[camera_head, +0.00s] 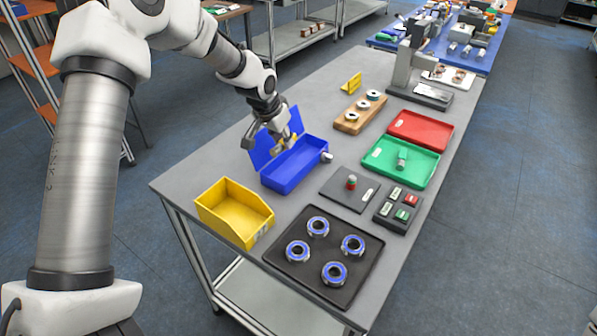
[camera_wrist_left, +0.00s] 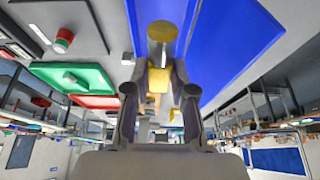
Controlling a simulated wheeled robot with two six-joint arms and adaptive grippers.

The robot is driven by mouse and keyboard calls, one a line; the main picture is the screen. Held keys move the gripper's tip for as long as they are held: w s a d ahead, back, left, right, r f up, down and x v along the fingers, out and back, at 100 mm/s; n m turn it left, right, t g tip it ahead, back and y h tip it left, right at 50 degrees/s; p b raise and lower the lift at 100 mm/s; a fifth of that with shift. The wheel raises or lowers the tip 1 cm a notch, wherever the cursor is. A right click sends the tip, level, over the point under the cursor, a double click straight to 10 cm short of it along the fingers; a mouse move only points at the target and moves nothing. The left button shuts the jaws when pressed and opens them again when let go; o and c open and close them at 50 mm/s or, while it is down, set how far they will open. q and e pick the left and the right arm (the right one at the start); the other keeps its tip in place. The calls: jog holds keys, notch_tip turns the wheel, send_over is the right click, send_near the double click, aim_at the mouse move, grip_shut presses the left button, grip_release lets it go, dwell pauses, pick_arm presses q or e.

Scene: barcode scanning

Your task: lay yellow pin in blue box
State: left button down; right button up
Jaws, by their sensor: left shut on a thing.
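The yellow pin (camera_wrist_left: 161,38) is a short cylinder with a round end, held between the fingers of my left gripper (camera_head: 274,143) in the left wrist view. This gripper (camera_wrist_left: 159,95) is shut on it. In the head view the gripper is over the back side of the blue box (camera_head: 293,180), near its raised blue lid (camera_head: 261,155), with the pin largely hidden by the fingers. The box is open at the top. Blue surfaces of the box and lid (camera_wrist_left: 236,45) fill the upper part of the left wrist view. My right gripper is not in view.
A yellow bin (camera_head: 222,220) stands at the front left, beside a black tray (camera_head: 320,262) with several blue-ringed parts. Green (camera_head: 385,172) and red (camera_head: 428,123) trays lie right of the box. A wooden block (camera_head: 350,126) with rings sits behind it.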

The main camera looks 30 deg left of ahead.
aim_at(274, 149)
pick_arm(q)
notch_tip(274, 149, down, 9)
jog(key=shift+f+p, duration=0.1)
jog(key=shift+p, duration=0.85)
jog(key=shift+f, duration=0.35)
jog(key=shift+w+f, duration=0.1)
jog(key=shift+f+b, duration=0.3)
jog(key=shift+b, duration=0.05)
jog(key=c, duration=1)
grip_release()
jog(key=p+v, duration=0.1)
jog(key=v, duration=0.3)
jog(key=shift+w+r, duration=0.1)
jog(key=shift+w, duration=0.1)
jog(key=b+v, duration=0.2)
jog(key=v, duration=0.6)
jog(key=shift+s+r, duration=0.2)
jog(key=shift+r, duration=0.05)
